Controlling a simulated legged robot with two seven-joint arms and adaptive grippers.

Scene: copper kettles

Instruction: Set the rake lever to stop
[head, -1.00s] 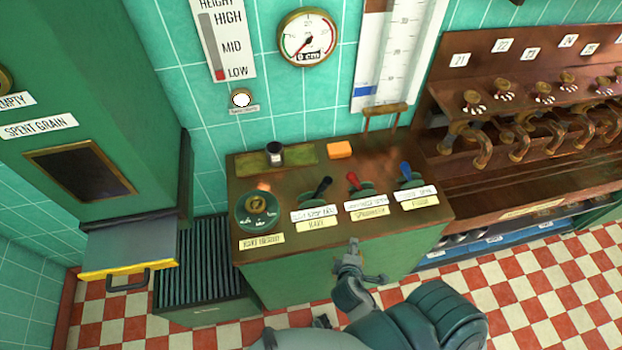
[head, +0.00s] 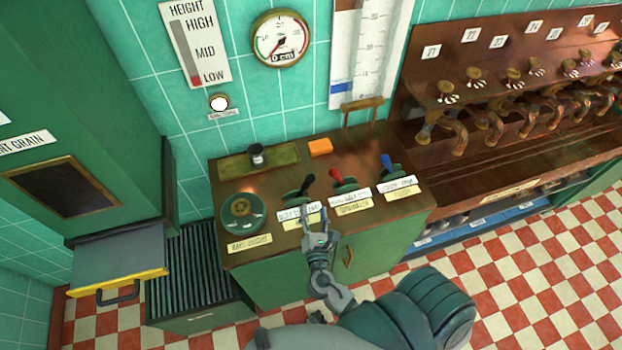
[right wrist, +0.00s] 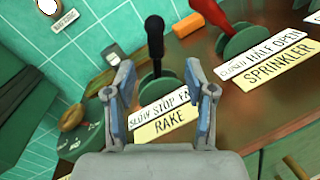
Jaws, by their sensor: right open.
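The rake lever (head: 307,185) has a black handle on a round green base and leans up and to the right in the head view. In the right wrist view the lever (right wrist: 155,42) stands nearly upright, just beyond the fingertips. Its white plate (right wrist: 160,106) reads slow, stop and a partly hidden third word, above a yellow RAKE label (right wrist: 168,123). My right gripper (head: 316,222) is open at the console's front edge, in front of the rake plate. In the right wrist view my right gripper (right wrist: 158,68) shows empty fingers, apart from the lever. My left gripper is out of view.
Right of it are the red sprinkler lever (head: 337,175) and a blue lever (head: 387,162). A round dial (head: 241,209) is at the left. Taps (head: 430,130) line the far right.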

